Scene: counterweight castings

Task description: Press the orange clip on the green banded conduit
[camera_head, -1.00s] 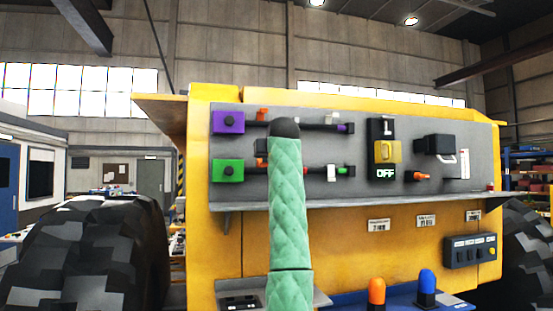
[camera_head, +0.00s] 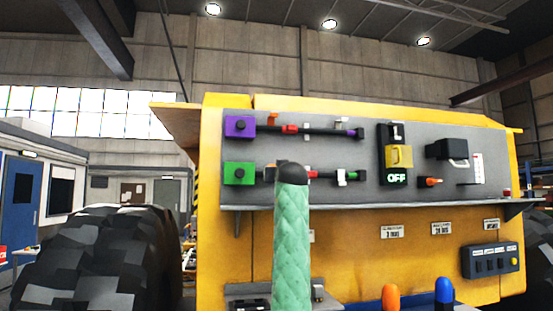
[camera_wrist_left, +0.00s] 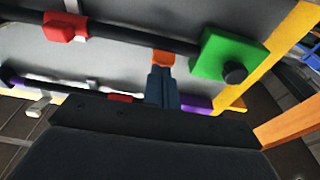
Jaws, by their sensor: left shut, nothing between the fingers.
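The green banded conduit runs along the panel from a green block (camera_head: 239,173) to a green band (camera_head: 352,175) at its right end. In the left wrist view the green block (camera_wrist_left: 222,52) is at upper right and the dark conduit (camera_wrist_left: 130,36) crosses the top. The orange clip (camera_wrist_left: 163,57) sits at the conduit's edge, beside the block. My left gripper (camera_wrist_left: 163,72) is shut and empty, its fingertips at the orange clip; whether they touch it I cannot tell. In the head view my green-sleeved arm (camera_head: 291,240) hides most of this spot. My right gripper is not in view.
A purple banded conduit with a purple block (camera_head: 239,127) runs parallel above, with an orange clip (camera_head: 272,118) and red clip (camera_head: 290,129). A red clip (camera_wrist_left: 66,27) and white clip (camera_head: 341,177) are on the green conduit. A yellow switch (camera_head: 399,156) is to the right.

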